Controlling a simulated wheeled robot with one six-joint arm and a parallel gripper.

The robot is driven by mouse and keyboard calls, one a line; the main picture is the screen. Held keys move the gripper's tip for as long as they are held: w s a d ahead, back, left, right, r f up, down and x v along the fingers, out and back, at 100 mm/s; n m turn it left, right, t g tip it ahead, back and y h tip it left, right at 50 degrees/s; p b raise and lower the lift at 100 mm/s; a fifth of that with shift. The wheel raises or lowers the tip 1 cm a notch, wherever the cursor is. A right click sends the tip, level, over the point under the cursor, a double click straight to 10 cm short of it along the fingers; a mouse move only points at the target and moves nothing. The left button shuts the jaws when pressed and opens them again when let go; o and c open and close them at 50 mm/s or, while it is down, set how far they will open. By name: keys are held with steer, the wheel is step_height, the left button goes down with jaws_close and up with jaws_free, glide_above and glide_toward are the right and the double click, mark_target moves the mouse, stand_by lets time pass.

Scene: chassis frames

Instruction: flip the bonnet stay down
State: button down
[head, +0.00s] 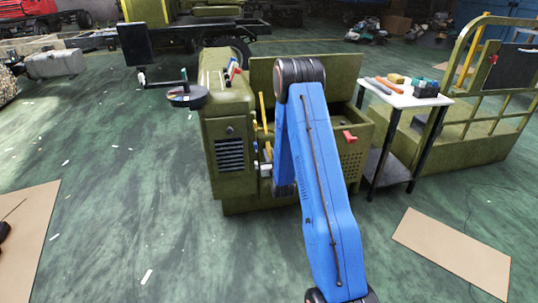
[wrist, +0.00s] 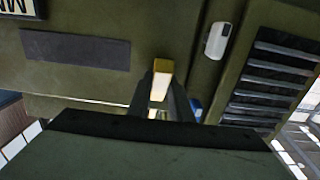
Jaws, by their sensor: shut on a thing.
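The olive machine body (head: 232,185) stands in front of me with its bonnet panel raised behind the engine bay. A yellow bar (head: 263,108), which looks like the bonnet stay, stands nearly upright at the left of the bay. My gripper (head: 264,168) is low at the body's front corner, partly hidden by my blue arm. In the wrist view, my gripper's dark fingers (wrist: 160,98) are closed on a yellow-tipped piece (wrist: 162,66), apparently the stay, its lower part bright and pale. Its far end and pivot are hidden.
A small white-topped table (head: 405,92) with tools stands at the right, close to the machine. A round dark tray on an arm (head: 187,97) sticks out at the left. Cardboard sheets (head: 455,250) lie on the green floor. The left floor is mostly clear.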

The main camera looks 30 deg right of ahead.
steer(key=shift+s+r+g, duration=0.1)
steer(key=shift+r+g, duration=0.15)
steer(key=shift+g, duration=0.05)
steer(key=r+g, duration=0.1)
steer(key=g, duration=0.1)
steer(key=s+r+g+y, duration=0.1)
steer(key=g, duration=0.1)
steer(key=shift+s+a+r+g+y, duration=0.2)
steer(key=shift+r+g+y, duration=0.1)
steer(key=shift+r, duration=0.1)
steer(key=shift+r+g+y, duration=0.3)
steer(key=shift+r+g, duration=0.4)
steer(key=shift+g, duration=0.5)
steer(key=shift+s+d+r+g, duration=0.1)
steer(key=shift+r+g, duration=0.35)
steer(key=shift+g, duration=0.35)
steer(key=shift+r, duration=0.1)
steer(key=shift+r+g+y, duration=0.15)
steer(key=shift+g+y, duration=0.15)
steer(key=c, duration=1.6)
jaws_free()
steer(key=shift+s, duration=0.1)
